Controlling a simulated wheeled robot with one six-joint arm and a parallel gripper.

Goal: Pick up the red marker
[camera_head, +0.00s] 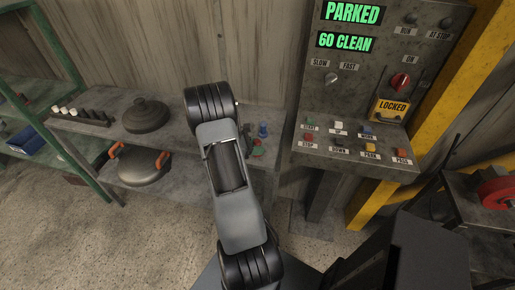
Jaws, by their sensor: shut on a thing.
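A small blue pawn-shaped piece (263,131) stands on the grey shelf, just right of my arm. Beside it, a small red piece (256,142) shows close to my arm's edge, with a green piece (259,151) just below. The red piece may be the red marker, but it is too small and partly covered to be sure. My arm crosses the middle of the view, and its far end hides part of the shelf. My gripper is hidden behind the arm, so its jaws and anything in them do not show.
A grey control panel (330,115) with knobs and buttons stands at the right, beside a yellow post (450,85). A dark lid (146,115) and a rack of small pegs (80,121) sit on the shelf at left. A pot with orange handles (140,168) is below.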

